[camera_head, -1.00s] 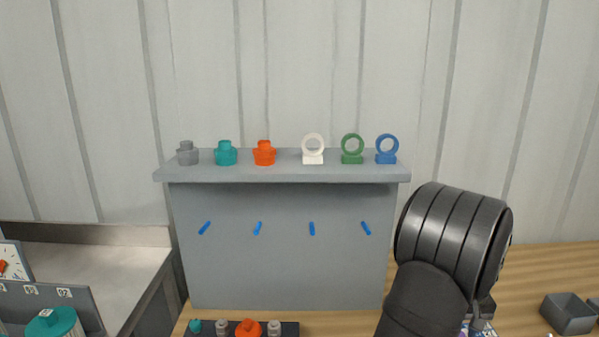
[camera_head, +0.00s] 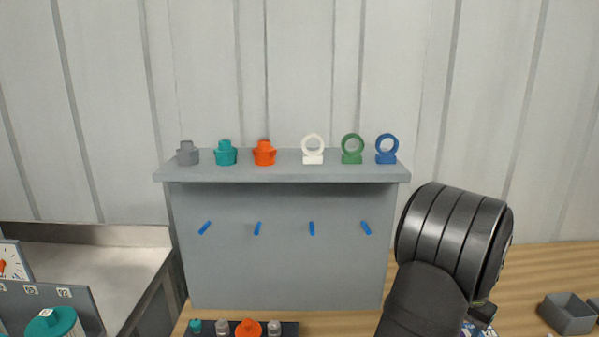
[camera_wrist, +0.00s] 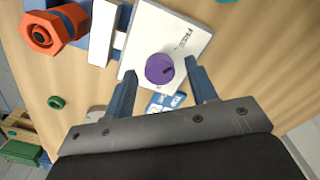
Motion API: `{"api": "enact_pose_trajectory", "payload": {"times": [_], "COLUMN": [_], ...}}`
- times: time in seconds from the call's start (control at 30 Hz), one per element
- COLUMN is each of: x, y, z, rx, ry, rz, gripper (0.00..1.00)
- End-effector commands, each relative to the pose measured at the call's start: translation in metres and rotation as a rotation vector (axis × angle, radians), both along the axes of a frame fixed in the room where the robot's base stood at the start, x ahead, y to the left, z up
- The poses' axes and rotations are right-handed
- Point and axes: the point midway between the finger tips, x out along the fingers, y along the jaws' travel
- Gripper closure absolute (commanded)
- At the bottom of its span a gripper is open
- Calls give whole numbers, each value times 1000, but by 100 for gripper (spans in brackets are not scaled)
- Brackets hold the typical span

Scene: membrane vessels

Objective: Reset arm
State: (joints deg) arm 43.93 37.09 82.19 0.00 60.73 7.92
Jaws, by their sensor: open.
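My gripper (camera_wrist: 162,92) shows in the wrist view with its two blue-grey fingers apart and nothing held between them. A white panel (camera_wrist: 190,32) with a purple knob (camera_wrist: 159,69) and partly readable lettering lies just beyond the fingertips, over the wooden table. I cannot tell whether a finger touches the panel. In the head view my dark arm stands at the right, in front of the table, and hides most of what lies behind it; the fingers cannot be made out there.
A grey shelf (camera_head: 280,172) carries grey, teal and orange knobbed pieces and white, green and blue rings. Blue pegs stick out below. A grey open box (camera_head: 567,314) stands at the right.

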Motion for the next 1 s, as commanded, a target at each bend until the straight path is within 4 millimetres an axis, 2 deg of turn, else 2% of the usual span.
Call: {"api": "enact_pose_trajectory", "payload": {"times": [0.6, 1.0], "x": [-1, -1], "y": [0, 0], "z": [0, 0], "rx": [0, 0], "ry": [0, 0], "rz": [-472, -565], "gripper": [48, 48]}}
